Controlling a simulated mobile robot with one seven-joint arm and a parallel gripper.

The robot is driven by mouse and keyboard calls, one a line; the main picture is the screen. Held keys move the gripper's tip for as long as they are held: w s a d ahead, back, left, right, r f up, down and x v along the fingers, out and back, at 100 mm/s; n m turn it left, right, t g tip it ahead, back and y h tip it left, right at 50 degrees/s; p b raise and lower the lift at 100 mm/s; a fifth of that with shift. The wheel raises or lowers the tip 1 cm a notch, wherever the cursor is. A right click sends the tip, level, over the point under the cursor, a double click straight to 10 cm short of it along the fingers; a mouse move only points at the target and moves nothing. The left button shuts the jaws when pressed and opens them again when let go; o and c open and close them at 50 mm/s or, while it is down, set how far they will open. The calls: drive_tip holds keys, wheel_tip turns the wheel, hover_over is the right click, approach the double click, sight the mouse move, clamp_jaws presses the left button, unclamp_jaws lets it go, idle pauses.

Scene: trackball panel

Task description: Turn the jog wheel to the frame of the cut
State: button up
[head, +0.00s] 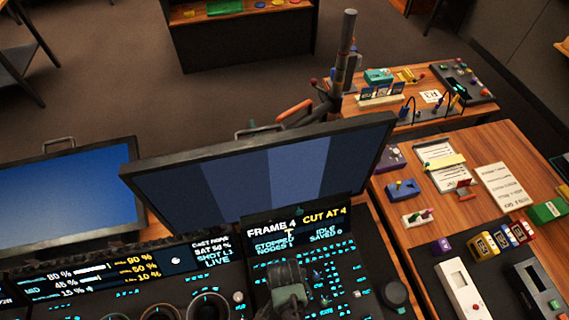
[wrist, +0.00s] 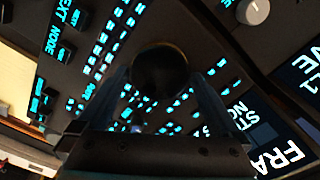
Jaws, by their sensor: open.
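The display (head: 297,225) on the console reads FRAME 4, CUT AT 4, STOPPED. My gripper (head: 288,292) is over the key field just below this display in the head view. In the wrist view my gripper (wrist: 160,95) is open, with one finger on each side of a dark round knob (wrist: 160,70) that looks like the jog wheel. I cannot tell whether the fingers touch it. In the head view my gripper hides that spot. The display also shows upside down in the wrist view (wrist: 272,150).
Lit keys (head: 335,275) surround my gripper. Trackballs with rings (head: 208,305) and a small grey knob (head: 238,297) lie left; a dark round control (head: 395,293) lies right. A large monitor (head: 265,178) stands behind the console. A cluttered wooden desk (head: 470,205) is at the right.

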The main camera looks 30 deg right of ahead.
wheel_tip(320, 180, up, 13)
idle(0.5)
drive_tip(key=shift+f, duration=0.15)
